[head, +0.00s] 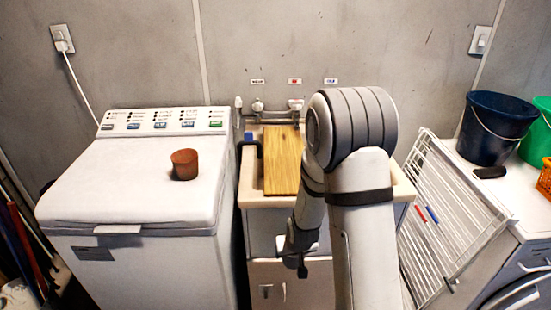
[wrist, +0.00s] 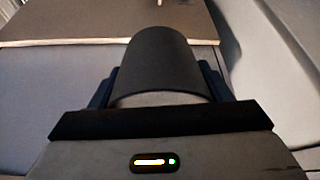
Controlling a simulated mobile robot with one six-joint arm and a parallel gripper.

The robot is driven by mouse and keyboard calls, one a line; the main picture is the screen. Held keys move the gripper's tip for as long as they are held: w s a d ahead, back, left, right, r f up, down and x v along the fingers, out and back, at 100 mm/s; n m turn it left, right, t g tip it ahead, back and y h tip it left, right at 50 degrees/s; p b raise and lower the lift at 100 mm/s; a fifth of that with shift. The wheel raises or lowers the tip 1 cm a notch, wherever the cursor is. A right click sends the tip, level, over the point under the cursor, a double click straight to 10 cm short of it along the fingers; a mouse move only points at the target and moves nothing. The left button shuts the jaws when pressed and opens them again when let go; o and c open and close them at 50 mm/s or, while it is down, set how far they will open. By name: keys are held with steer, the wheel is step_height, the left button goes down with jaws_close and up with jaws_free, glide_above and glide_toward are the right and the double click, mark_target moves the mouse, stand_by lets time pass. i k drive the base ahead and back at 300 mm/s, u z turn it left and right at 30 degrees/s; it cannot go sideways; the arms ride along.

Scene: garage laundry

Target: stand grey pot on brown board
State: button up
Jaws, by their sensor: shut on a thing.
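My gripper (wrist: 160,80) is shut on a dark grey, round-sided thing, the grey pot (wrist: 160,55), with one finger on each side of it. In the head view my gripper (head: 301,262) hangs low in front of the sink, partly behind my arm, and I cannot make out the pot there. The brown board (head: 282,160) is a yellowish-brown wooden plank lying across the sink from back to front. Its right part is hidden by my arm. The visible part of its top is bare. The gripper is below and in front of the board.
The white sink (head: 250,190) has taps behind it. A reddish-brown pot (head: 184,164) stands on the white washing machine (head: 130,185) at left. A white drying rack (head: 450,220) leans at right. A dark blue bucket (head: 492,128) stands beyond it beside a green one (head: 538,130).

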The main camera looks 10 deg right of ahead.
mark_target(287, 173)
steer(key=z, duration=0.5)
steer(key=i, duration=0.1)
steer(key=u, duration=2.5)
steer(key=k, duration=1.25)
steer(key=z, duration=1.05)
steer(key=i, duration=1)
